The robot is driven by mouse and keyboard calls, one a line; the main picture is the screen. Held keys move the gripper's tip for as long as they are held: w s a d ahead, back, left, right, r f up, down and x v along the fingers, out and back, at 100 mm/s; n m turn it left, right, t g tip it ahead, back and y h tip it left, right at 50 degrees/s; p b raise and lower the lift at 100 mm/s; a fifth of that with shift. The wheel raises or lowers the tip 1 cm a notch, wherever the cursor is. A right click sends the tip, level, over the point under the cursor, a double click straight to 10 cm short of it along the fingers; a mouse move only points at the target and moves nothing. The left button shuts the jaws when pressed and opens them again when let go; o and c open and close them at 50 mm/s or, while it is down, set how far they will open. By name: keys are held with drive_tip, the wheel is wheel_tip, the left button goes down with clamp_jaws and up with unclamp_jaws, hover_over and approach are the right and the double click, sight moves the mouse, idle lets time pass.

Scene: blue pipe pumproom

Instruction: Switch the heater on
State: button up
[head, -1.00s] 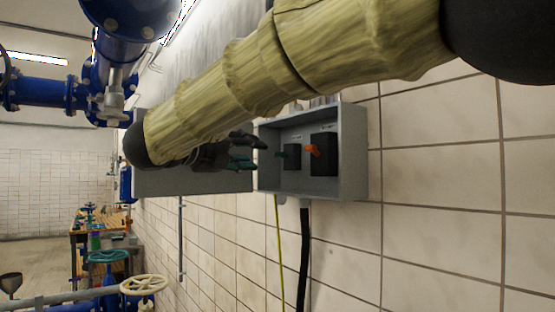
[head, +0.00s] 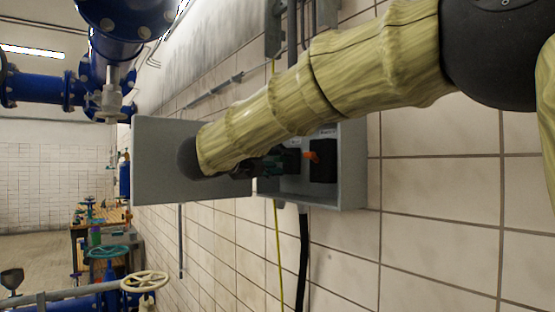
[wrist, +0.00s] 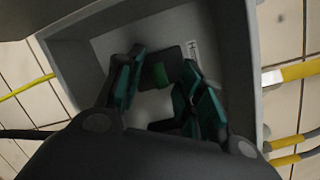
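A grey switch box (head: 352,165) hangs on the tiled wall with its lid (head: 190,190) open to the left. Inside, an orange handle (head: 311,157) sits on the right black switch (head: 323,172). The left black switch (head: 292,160) is partly covered by my gripper (head: 270,162) in the head view. In the wrist view, a green handle (wrist: 160,75) sits on a black switch inside the box. My gripper (wrist: 163,62) is open there, one finger on each side of the green handle; I cannot tell whether either touches it.
The box walls (wrist: 245,60) stand close around my gripper. A black cable (head: 304,250) and a yellow-green wire (head: 279,250) run down from the box. Blue pipes (head: 40,92) and handwheels (head: 145,282) are at the left. The wall at the right is clear.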

drive_tip(key=shift+c, duration=0.2)
drive_tip(key=c, duration=0.8)
drive_tip(key=shift+o, duration=0.3)
drive_tip(key=shift+w+d+r+m+g+y, duration=0.1)
drive_tip(key=shift+r+m+g+y, duration=0.1)
drive_tip(key=shift+r+g+y, duration=0.35)
drive_tip(key=shift+d+r+m+g+y, duration=0.1)
drive_tip(key=shift+r+m+g+y, duration=0.1)
drive_tip(key=shift+g+y, duration=0.6)
drive_tip(key=o, duration=0.8)
drive_tip(key=shift+a, duration=0.1)
drive_tip(key=v, duration=1.2)
